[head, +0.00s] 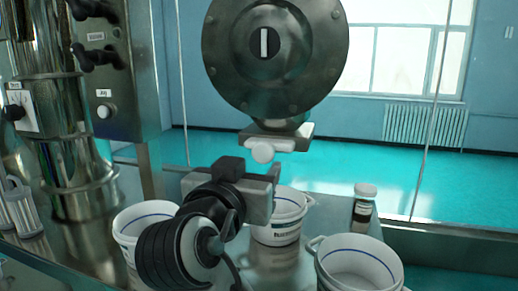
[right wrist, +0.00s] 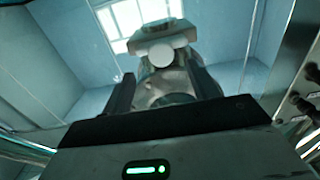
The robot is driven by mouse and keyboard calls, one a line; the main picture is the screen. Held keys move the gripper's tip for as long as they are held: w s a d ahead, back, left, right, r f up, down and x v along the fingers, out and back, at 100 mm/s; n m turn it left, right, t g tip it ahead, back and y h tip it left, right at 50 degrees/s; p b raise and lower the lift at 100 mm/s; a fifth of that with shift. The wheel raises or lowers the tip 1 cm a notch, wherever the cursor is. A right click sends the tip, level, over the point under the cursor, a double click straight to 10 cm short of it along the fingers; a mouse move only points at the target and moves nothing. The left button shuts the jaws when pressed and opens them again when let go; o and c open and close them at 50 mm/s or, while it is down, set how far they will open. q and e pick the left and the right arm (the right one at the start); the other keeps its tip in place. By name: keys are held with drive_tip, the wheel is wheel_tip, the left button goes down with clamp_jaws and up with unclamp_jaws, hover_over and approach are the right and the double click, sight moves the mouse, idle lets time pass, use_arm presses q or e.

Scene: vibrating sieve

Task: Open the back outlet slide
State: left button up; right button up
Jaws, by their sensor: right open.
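The back outlet slide (head: 285,143) is a pale plate with a round white knob (head: 262,152), set under the large round metal disc of the sieve (head: 230,75). My right gripper (head: 245,185) is just below the slide in the head view, with its fingers partly hidden by its own body. In the right wrist view my right gripper (right wrist: 160,72) has its two dark fingers apart. The knob (right wrist: 161,56) shows between the fingertips in that view; I cannot tell how far beyond them it is. Nothing is held. My left gripper is not in view.
White buckets stand below: one at left (head: 130,222), one behind my right gripper (head: 280,232), one at right (head: 365,270). A small jar (head: 364,203) is at right. A metal control box (head: 110,90) with dark knobs is at left. The air right of the slide looks clear.

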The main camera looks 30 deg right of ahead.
sight(262, 154)
drive_tip(key=p+x, duration=0.1)
drive_tip(key=x, duration=0.3)
drive_tip(key=shift+w+d+r, duration=0.1)
drive_tip(key=shift+w+d, duration=0.1)
drive_tip(key=shift+w, duration=0.05)
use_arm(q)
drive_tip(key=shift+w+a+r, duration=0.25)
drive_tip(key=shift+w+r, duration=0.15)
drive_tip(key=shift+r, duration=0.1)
use_arm(e)
drive_tip(key=shift+w+d, duration=0.45)
